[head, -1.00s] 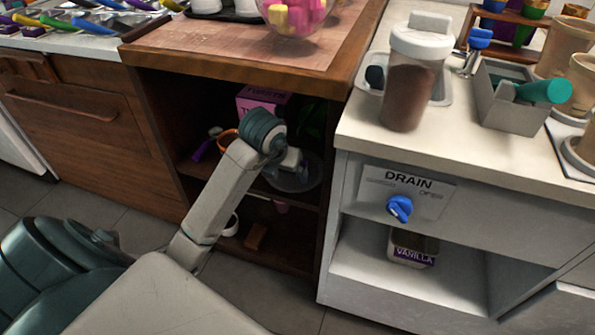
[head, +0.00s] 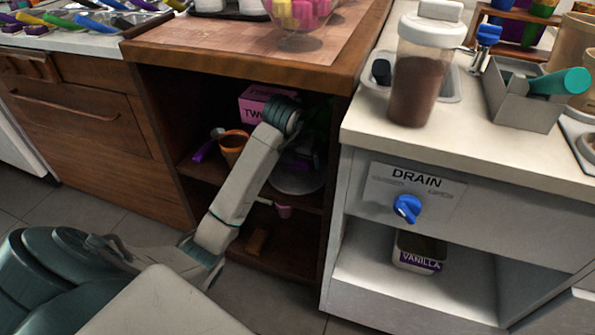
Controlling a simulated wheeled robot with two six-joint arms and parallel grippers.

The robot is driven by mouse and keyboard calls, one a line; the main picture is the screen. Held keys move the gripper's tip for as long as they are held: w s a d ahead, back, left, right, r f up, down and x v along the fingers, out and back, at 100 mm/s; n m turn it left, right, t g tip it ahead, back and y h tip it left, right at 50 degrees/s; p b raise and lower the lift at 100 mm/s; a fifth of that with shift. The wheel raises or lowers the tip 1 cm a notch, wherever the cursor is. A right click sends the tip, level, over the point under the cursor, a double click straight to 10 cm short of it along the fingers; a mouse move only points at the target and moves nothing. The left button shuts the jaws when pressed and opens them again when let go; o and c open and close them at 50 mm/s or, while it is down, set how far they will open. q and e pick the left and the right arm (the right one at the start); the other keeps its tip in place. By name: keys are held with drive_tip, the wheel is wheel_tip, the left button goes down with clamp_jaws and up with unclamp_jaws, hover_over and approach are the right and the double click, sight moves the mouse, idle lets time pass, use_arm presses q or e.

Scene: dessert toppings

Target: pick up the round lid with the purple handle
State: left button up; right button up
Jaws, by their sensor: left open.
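A round, see-through lid (head: 298,183) lies on the upper shelf inside the dark open cabinet, at the right of that shelf. A small dark purple shape above it may be its handle, but shadow and my arm make this hard to tell. My left arm reaches into the cabinet from the lower left. My left gripper (head: 297,140) is mostly hidden behind my wrist, above the back of the lid. It is open, and I see nothing held in it. I cannot tell whether its fingers touch the lid. My right gripper is not in view.
A pink box (head: 263,105), an orange cup (head: 232,147) and a purple-handled scoop (head: 205,150) stand on the same shelf, left of my wrist. The wooden counter (head: 235,65) overhangs the cabinet. The white unit (head: 350,205) with the drain knob borders it at right.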

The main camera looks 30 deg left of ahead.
use_arm(q)
drive_tip(key=c, duration=1.4)
drive_tip(key=shift+r, duration=0.1)
